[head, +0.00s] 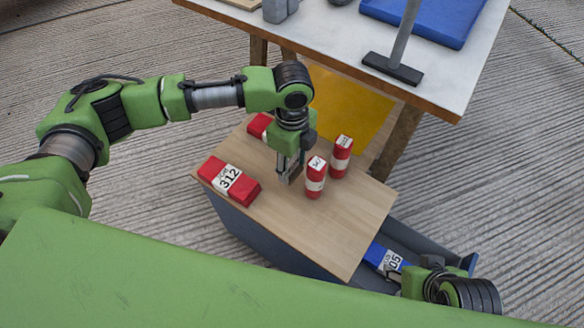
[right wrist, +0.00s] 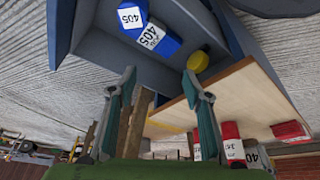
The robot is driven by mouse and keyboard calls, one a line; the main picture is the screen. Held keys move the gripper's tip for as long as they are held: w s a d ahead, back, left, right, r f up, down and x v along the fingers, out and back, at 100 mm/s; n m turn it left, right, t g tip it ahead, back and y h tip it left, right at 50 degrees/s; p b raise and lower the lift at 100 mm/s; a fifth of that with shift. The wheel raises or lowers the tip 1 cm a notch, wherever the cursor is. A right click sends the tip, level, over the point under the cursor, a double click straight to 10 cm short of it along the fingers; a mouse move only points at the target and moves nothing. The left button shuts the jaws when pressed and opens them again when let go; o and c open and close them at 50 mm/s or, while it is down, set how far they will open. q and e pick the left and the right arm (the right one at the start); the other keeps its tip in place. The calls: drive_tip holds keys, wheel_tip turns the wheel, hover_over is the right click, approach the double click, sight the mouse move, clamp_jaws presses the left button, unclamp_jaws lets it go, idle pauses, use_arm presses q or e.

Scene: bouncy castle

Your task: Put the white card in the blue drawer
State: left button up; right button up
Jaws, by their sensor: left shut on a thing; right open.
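My left gripper (head: 287,170) points down over the wooden top of a small cabinet (head: 325,235), among red blocks. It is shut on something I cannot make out. No white card can be clearly told in either view. The blue-grey drawer (head: 425,247) stands open at the cabinet's right side. A blue block marked 405 (head: 385,257) lies in it. In the right wrist view the drawer (right wrist: 90,50) holds blue 405 pieces (right wrist: 155,38) and a yellow round thing (right wrist: 197,61). My right gripper (right wrist: 158,80) is open and empty beside the drawer.
A red block marked 312 (head: 230,181) lies on the cabinet's left. Two red-and-white blocks (head: 315,178) (head: 341,157) stand right of my left gripper, and another red block (head: 260,126) is behind it. A white-topped table (head: 340,40) with a blue tray (head: 428,18) stands behind.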

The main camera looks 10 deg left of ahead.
use_arm(q)
drive_tip(key=shift+r, duration=0.7)
wheel_tip(320, 180, up, 3)
drive_tip(key=shift+r+p, duration=0.15)
drive_tip(key=shift+p, duration=0.5)
drive_tip(key=shift+r, duration=0.65)
use_arm(e)
drive_tip(key=shift+s+d+r+g, duration=0.25)
drive_tip(key=shift+s+r+g, duration=0.15)
drive_tip(key=shift+s+r, duration=0.4)
